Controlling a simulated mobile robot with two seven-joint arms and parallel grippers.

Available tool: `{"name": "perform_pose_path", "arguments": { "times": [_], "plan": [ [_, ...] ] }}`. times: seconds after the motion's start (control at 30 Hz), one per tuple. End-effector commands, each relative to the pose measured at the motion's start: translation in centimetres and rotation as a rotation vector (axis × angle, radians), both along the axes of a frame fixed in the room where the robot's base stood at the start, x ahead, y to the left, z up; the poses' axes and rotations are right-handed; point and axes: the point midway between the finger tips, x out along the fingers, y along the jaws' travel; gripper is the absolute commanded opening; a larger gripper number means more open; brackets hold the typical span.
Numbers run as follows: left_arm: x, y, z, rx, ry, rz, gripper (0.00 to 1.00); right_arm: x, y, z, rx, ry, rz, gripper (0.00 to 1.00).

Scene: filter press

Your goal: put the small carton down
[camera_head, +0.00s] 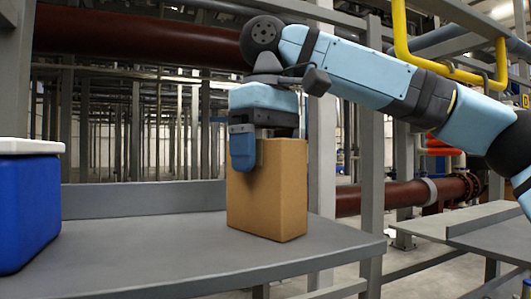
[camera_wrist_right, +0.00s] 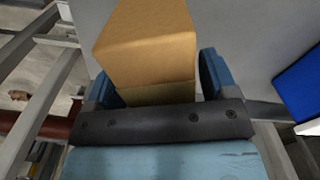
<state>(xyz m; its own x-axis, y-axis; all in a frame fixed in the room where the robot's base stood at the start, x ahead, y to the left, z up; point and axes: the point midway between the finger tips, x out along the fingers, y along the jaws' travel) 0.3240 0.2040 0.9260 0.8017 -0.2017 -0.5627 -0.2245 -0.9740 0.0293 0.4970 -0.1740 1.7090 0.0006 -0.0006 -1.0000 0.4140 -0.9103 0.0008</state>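The small carton (camera_head: 267,195) is a plain brown upright box, with its bottom on or just above the grey table top (camera_head: 150,253); I cannot tell whether it bears on it. My right gripper (camera_head: 258,150) points down over the carton's top, one blue finger against its near left face. In the right wrist view the carton (camera_wrist_right: 150,40) lies between the two blue fingers of the right gripper (camera_wrist_right: 160,82), which appear closed on it. The far finger is hidden behind the carton in the head view. My left gripper is not in view.
A blue bin with a white lid (camera_head: 28,205) stands at the table's left; its blue side (camera_wrist_right: 300,88) shows in the wrist view. The table between bin and carton is clear. A grey post (camera_head: 321,130) rises right behind the carton. A grey bench (camera_head: 470,220) stands at right.

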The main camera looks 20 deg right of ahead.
Motion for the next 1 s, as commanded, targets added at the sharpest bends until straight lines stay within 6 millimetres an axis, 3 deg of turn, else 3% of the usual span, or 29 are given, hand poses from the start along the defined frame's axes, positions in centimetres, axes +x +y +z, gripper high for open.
{"name": "perform_pose_path", "arguments": {
  "times": [0.43,0.67,1.0],
  "plan": [
    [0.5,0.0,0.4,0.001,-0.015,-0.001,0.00,0.0,0.1,1.0,0.002,-0.001,0.000,0.84],
    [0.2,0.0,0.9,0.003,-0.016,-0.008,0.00,0.0,0.1,5.5,0.001,-0.004,-0.002,0.84],
    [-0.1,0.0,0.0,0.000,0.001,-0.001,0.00,0.0,0.1,10.7,-0.002,-0.003,-0.003,0.84]
  ]
}}
